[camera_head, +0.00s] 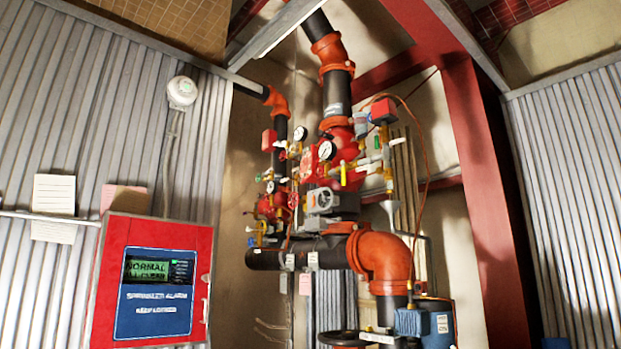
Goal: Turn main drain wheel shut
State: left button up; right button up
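Two wheels show on the riser pipework, and I cannot tell for sure which is the main drain wheel. A small red handwheel (293,200) sits left of the grey gearbox, at the middle of the valve cluster. A larger dark wheel (342,338) lies nearly flat at the bottom edge, partly cut off by the frame. How far either is turned cannot be seen. Neither of my grippers is in view.
Red valve bodies and gauges (327,150) crowd the middle. A grey gearbox (320,200) and an orange elbow (385,258) stand below. A red alarm panel (153,285) reading NORMAL hangs at left. A red steel column (492,190) stands at right.

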aim_at(292, 200)
jog(key=i+j+z, duration=0.5)
jog(key=i+j, duration=0.2)
jog(key=i, duration=0.15)
